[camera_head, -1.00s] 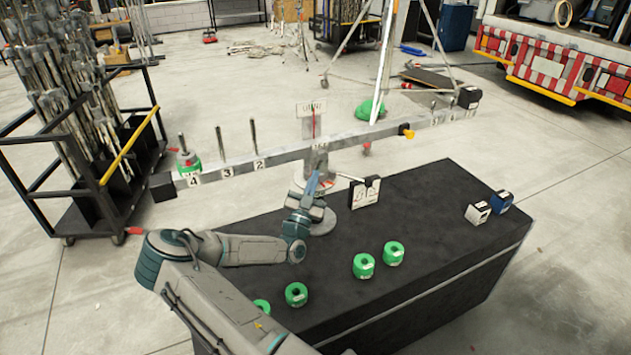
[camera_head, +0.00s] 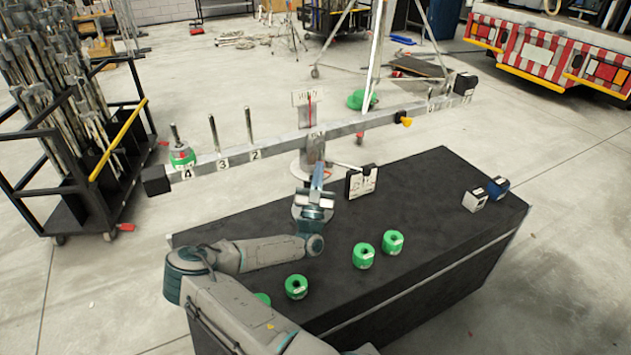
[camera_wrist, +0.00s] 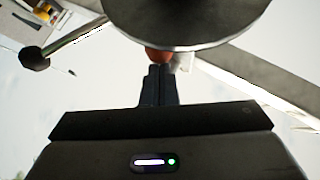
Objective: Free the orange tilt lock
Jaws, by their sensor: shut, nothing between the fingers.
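A long grey beam (camera_head: 235,160) with numbered pegs is carried on a post (camera_head: 312,145) in the head view. A small orange-yellow piece (camera_head: 405,120) sits on the beam right of the post. In the wrist view a rounded orange-red piece (camera_wrist: 159,54) shows just beyond my fingertips, partly hidden by a dark round disc (camera_wrist: 187,18). I cannot tell whether these are the same piece. My gripper (camera_wrist: 158,70) is shut and empty, its tips at or just short of the orange-red piece; contact is unclear. In the head view my gripper (camera_head: 317,175) is at the post's base.
A black-topped table (camera_head: 430,200) bears several green weights (camera_head: 363,256), a small black-and-white card (camera_head: 361,182) and two boxes (camera_head: 475,199). Another green weight (camera_head: 182,157) sits on the peg numbered 4. A black rack of poles (camera_head: 70,130) stands at left.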

